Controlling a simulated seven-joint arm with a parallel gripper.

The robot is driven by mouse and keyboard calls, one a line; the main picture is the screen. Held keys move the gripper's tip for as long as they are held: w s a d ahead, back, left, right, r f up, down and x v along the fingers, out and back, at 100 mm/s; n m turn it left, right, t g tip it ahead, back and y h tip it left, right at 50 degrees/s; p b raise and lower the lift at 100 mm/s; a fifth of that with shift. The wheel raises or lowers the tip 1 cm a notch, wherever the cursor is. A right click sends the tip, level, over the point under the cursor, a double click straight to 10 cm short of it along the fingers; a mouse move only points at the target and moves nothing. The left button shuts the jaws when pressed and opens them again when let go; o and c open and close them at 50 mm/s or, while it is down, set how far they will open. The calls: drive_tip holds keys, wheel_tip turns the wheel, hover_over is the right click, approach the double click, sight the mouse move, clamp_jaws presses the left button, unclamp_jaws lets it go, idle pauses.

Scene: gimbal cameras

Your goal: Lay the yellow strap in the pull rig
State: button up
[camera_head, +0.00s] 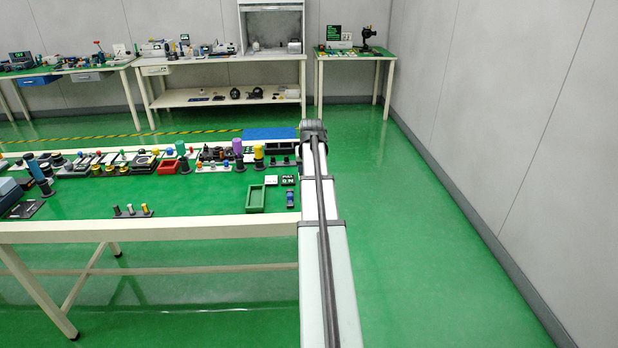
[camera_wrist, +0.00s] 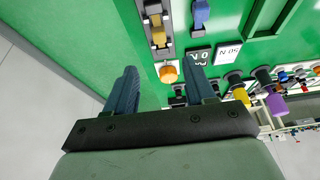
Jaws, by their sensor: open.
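My gripper (camera_wrist: 164,72) is open, its two blue fingers apart with nothing held between them. In the wrist view a narrow metal fixture (camera_wrist: 155,12), which looks like the pull rig, lies beyond the fingertips. A small yellow piece (camera_wrist: 161,38) sits in or on it; I cannot tell if this is the strap or part of the rig. An orange round knob (camera_wrist: 168,73) shows between the fingers; contact cannot be judged. In the head view my arm hides the fixture; the "PULL 0 N" sign (camera_head: 288,180) stands beside it.
A green tray (camera_head: 255,198) and a small blue item (camera_head: 290,198) lie left of my arm. A rack with several short pegs (camera_head: 131,211) stands near the bench's front edge. Crowded parts, including a yellow cylinder (camera_head: 258,156), line the back. The bench's middle is clear.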

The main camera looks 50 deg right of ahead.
drive_tip(key=shift+v, duration=1.35)
